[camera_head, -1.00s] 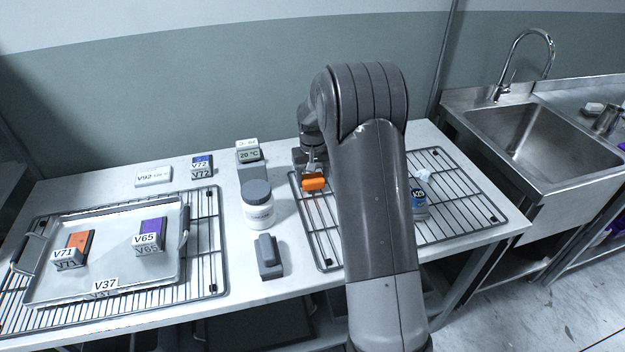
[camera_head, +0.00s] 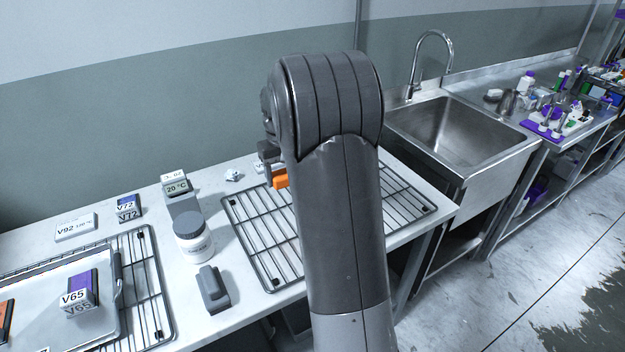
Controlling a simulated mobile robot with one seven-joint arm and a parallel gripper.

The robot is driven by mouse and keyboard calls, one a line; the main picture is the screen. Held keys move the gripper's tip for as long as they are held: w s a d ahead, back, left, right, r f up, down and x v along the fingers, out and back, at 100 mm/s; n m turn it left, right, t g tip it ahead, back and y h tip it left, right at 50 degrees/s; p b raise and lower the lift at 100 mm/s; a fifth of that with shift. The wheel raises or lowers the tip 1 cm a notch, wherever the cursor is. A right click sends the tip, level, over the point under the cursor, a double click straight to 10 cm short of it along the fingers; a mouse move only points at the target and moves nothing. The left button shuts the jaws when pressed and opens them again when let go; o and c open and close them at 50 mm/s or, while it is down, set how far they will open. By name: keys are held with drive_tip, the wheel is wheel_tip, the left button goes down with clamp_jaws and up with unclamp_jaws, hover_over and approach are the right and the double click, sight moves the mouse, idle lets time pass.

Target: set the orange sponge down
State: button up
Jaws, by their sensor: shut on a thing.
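The orange sponge (camera_head: 281,182) shows as a small orange block at the left edge of my arm, over the back part of the right wire rack (camera_head: 258,238). My gripper (camera_head: 272,165) is shut on it, and my arm hides most of the gripper and part of the sponge. I cannot tell whether the sponge touches the rack.
A white jar (camera_head: 194,240), a grey block-shaped tool (camera_head: 212,289) and a 20 °C display device (camera_head: 179,192) stand left of the rack. A crumpled white piece (camera_head: 233,175) lies behind it. A tray (camera_head: 95,325) is at lower left. The sink (camera_head: 455,130) is at right.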

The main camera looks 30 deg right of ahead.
drive_tip(key=s+d, duration=0.7)
drive_tip(key=d, duration=0.5)
drive_tip(key=s+d, duration=0.7)
drive_tip(key=d, duration=0.6)
drive_tip(key=s+d, duration=0.6)
drive_tip(key=d, duration=0.6)
hover_over(397, 190)
wheel_tip(397, 190, down, 6)
drive_tip(key=shift+s+f, duration=0.1)
drive_tip(key=shift+f, duration=0.15)
drive_tip(key=shift+a+f, duration=0.1)
drive_tip(key=shift+f, duration=1.95)
drive_tip(key=shift+f, duration=0.2)
drive_tip(key=o, duration=0.9)
drive_tip(key=shift+o, duration=0.2)
